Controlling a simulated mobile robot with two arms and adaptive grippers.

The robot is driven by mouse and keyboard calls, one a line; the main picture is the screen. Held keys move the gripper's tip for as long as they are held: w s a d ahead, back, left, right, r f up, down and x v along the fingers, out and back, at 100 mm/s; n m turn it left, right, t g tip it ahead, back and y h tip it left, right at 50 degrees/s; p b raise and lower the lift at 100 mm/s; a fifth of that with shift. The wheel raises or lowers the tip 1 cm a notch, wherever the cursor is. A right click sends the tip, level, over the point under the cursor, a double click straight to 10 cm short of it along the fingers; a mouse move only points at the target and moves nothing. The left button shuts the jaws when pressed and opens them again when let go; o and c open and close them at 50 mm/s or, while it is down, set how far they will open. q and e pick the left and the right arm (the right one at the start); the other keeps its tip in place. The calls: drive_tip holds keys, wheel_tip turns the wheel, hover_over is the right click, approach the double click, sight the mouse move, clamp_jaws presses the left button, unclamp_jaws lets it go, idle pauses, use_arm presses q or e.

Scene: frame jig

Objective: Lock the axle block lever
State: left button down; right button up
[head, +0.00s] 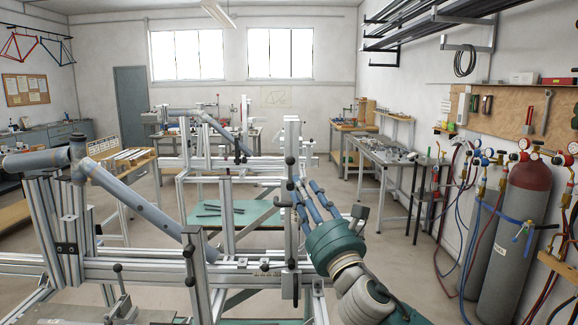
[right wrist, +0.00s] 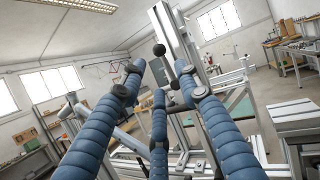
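A lever with a black ball knob (head: 290,160) stands on the upright silver post (head: 292,215) at the middle of the jig. In the right wrist view the knob (right wrist: 159,49) and its thin arm show between my fingertips, in front of the post (right wrist: 178,45). My right gripper (head: 306,184) has blue fingers on a green hand and reaches to the post from the lower right. Its three fingers (right wrist: 160,78) are spread, and I see none closed on the lever. Whether a finger touches it I cannot tell. My left gripper is not in view.
A grey-blue bicycle frame tube (head: 140,208) slants down across the left of the jig. A lower rail (head: 150,270) carries more black-knobbed handles. A steel table (head: 385,158) and gas cylinders (head: 507,240) stand at right. Open floor (head: 400,235) lies between them and the jig.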

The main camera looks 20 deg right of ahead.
sight(290, 166)
drive_tip(key=p+x, duration=0.2)
drive_tip(key=x, duration=0.7)
drive_tip(key=shift+f, duration=0.1)
drive_tip(key=shift+p+x, duration=0.4)
drive_tip(key=shift+x, duration=0.35)
drive_tip(key=shift+f, duration=0.15)
drive_tip(key=shift+c, duration=0.2)
clamp_jaws()
